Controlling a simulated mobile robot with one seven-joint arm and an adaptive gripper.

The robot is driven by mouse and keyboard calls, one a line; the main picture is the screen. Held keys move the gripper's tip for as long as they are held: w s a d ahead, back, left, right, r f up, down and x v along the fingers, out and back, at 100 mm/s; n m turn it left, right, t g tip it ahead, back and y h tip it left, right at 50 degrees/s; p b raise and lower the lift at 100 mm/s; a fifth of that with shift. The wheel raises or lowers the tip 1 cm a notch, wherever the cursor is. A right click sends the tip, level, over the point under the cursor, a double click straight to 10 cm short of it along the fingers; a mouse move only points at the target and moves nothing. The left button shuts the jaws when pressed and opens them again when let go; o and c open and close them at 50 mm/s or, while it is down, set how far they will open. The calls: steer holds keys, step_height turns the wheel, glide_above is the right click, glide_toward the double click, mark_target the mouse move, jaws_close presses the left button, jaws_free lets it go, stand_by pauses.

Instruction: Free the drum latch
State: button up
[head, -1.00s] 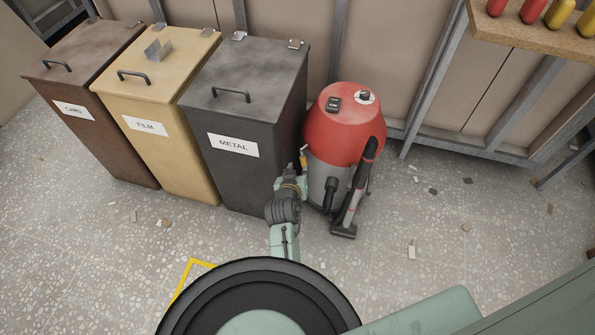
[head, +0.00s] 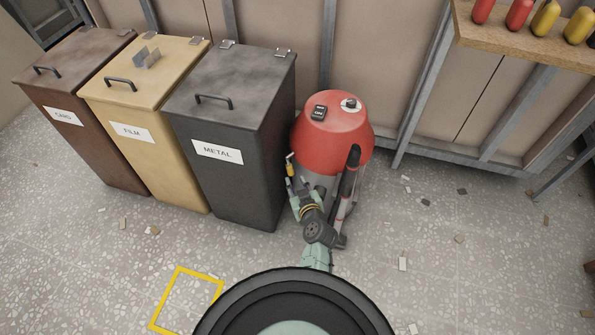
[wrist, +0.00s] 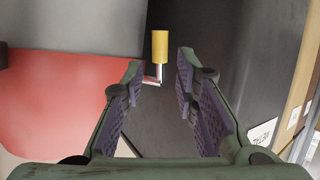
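The red-topped drum vacuum (head: 331,128) stands right of the dark bin. Its latch (head: 290,168) has a yellow grip and shows at the drum's left side, close to the bin. In the wrist view the yellow latch grip (wrist: 160,47) stands upright on a thin metal rod, with the red drum (wrist: 60,105) to its left. My gripper (wrist: 160,72) is open, its two fingers apart. The latch shows in the gap between and just beyond the fingertips; I see no contact. In the head view my gripper (head: 297,192) is just below the latch.
The dark METAL bin (head: 229,185) stands close on the left of the vacuum, leaving a narrow gap. The FILM bin (head: 162,160) and a brown bin (head: 85,125) stand further left. The vacuum's hose wand (head: 348,180) is right of my arm. Small scraps lie on the floor.

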mark_target(291, 171)
steer(key=x, duration=0.8)
steer(key=shift+w+a+f+p, duration=0.1)
steer(key=shift+w+p, duration=0.15)
steer(key=shift+p, duration=0.05)
steer(key=shift+c, duration=0.4)
jaws_close()
